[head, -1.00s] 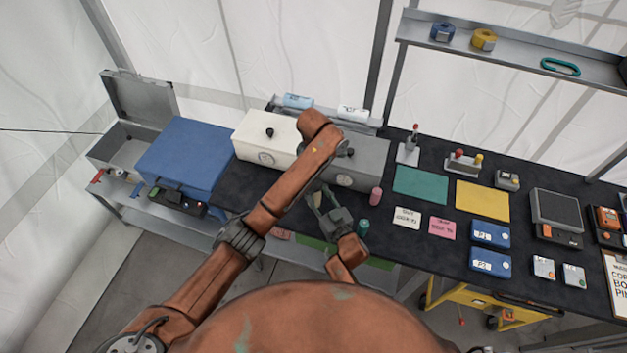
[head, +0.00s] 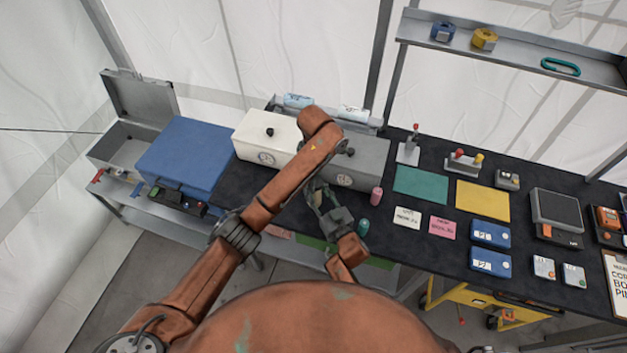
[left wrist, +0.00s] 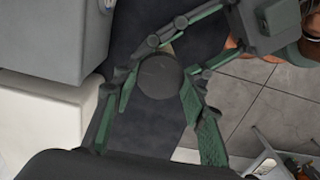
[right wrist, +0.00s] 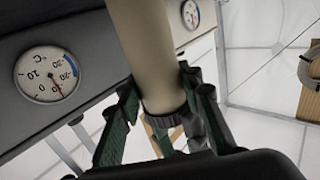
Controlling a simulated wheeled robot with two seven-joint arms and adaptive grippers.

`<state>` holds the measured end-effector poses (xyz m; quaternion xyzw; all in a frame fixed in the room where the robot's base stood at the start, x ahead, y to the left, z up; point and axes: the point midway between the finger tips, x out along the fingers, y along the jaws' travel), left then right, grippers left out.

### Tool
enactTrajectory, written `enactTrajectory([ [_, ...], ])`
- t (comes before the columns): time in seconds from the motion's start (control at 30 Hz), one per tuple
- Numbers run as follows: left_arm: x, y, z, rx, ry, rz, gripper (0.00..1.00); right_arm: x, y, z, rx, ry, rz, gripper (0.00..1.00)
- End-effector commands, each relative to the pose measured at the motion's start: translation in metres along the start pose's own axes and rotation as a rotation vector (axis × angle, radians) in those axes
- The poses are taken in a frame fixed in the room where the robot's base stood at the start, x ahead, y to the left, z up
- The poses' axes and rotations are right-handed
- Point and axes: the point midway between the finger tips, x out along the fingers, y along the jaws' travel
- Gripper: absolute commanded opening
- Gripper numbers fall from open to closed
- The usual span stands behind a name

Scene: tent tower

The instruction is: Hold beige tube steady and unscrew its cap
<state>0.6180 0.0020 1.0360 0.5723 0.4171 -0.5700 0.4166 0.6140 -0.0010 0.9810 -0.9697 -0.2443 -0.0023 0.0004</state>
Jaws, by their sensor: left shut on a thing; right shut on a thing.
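My right gripper (right wrist: 165,108) is shut around the tube close to the cap; the exact contact is partly hidden. In the head view my left arm hides most of the left gripper, and the right gripper (head: 324,205) meets it there.
A white box (head: 250,145) and a grey box (head: 372,165) with dials stand behind the grippers. A pink cylinder (head: 376,196) and a teal cylinder (head: 363,227) stand close to the right. A blue case (head: 185,150) is at left. Bare black mat (head: 400,247) lies right of the grippers.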

Motion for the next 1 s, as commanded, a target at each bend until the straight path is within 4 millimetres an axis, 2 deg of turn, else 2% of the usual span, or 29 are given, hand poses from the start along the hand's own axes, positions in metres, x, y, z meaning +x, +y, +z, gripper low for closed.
enactTrajectory([
  [0.03, -0.004, 0.001, 0.002, 0.005, -0.002, 0.005, 0.1, -0.002, 0.002, 0.01, -0.001, -0.019, 0.004, 0.0],
  [0.4, -0.013, 0.0, 0.0, 0.001, 0.0, 0.0, 0.1, -0.002, 0.001, 0.01, 0.0, -0.02, 0.004, 0.0],
  [0.77, -0.013, -0.001, 0.0, 0.0, 0.0, -0.002, 0.1, -0.002, 0.001, 0.01, 0.001, -0.02, 0.003, 0.0],
  [0.87, -0.019, 0.0, -0.001, 0.0, 0.002, 0.001, 0.1, -0.002, 0.001, 0.01, 0.001, -0.02, 0.003, 0.0],
  [1.0, -0.038, 0.0, -0.001, 0.001, 0.004, 0.002, 0.1, -0.002, 0.001, 0.01, 0.002, -0.02, 0.003, 0.0],
])
